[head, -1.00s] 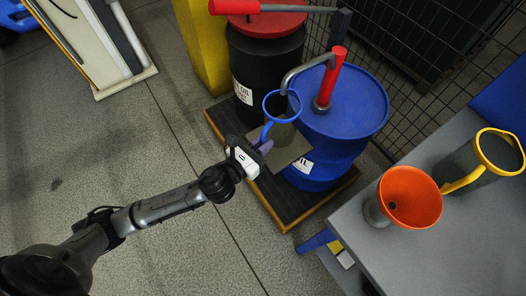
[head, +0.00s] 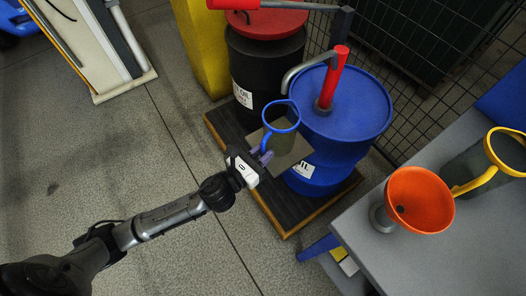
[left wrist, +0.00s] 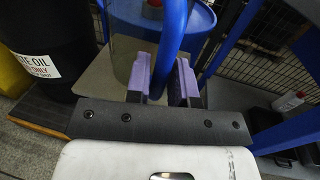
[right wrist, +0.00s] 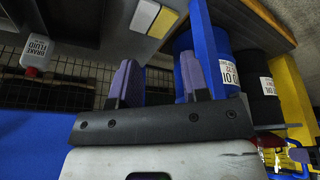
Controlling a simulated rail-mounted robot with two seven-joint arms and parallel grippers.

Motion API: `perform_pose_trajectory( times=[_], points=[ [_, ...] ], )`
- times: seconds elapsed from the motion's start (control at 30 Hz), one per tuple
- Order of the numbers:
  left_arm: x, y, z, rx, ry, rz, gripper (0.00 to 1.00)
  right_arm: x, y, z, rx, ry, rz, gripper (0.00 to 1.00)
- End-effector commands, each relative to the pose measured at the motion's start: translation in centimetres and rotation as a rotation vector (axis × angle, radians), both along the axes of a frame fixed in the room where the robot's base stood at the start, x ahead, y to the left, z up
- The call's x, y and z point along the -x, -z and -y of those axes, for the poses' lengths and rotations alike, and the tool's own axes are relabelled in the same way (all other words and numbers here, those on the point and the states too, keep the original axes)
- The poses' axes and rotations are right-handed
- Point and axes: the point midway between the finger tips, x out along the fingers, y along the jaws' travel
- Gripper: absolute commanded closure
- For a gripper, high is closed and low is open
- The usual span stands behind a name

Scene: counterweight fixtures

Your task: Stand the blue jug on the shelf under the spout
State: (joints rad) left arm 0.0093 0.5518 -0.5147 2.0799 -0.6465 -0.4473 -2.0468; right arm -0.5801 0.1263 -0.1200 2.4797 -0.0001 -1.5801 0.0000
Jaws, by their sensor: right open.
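The blue jug (head: 281,131) has a blue rim and handle and a see-through body. In the head view it is upright over the grey shelf (head: 298,149); I cannot tell whether its base touches. The grey spout (head: 297,72) curves from the red pump, its end just behind the jug's rim in the picture. My left gripper (head: 260,157) is shut on the jug's handle; in the left wrist view the handle (left wrist: 168,45) is between the purple fingers (left wrist: 162,78). My right gripper (right wrist: 158,82) is open and empty in the right wrist view.
The blue drum (head: 350,105) stands right of the jug, the black drum (head: 262,75) behind. Both stand on a wood-edged platform (head: 284,232). A grey table (head: 380,262) at right holds an orange funnel (head: 420,200) and a yellow-handled jug (head: 480,172).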

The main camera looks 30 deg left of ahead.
Motion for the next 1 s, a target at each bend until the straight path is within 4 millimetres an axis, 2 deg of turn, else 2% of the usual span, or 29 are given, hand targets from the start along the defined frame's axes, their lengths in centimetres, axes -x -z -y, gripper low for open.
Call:
perform_pose_trajectory(
  times=[0.03, 0.17, 0.5, 0.67, 1.0],
  points=[
    [0.0, 0.0, 0.0, 0.000, 0.000, 0.000, 0.73, 0.0, 0.0, 0.0, 0.000, 0.000, 0.000, 0.57],
    [0.0, 0.0, 0.0, 0.000, 0.000, 0.000, 0.61, 0.0, 0.0, 0.0, 0.000, 0.000, 0.000, 0.57],
    [0.2, -0.4, 0.0, 0.001, 0.001, 0.000, 0.61, 0.0, -0.3, -0.2, -0.005, 0.004, 0.000, 0.57],
    [2.1, -0.3, -0.6, 0.000, 0.000, -0.004, 0.61, 0.0, -0.7, -0.3, -0.008, 0.006, 0.000, 0.57],
    [7.6, -0.3, -2.2, 0.001, 0.000, -0.002, 0.61, 0.0, -1.3, -0.3, -0.009, 0.005, 0.001, 0.57]
  ],
)
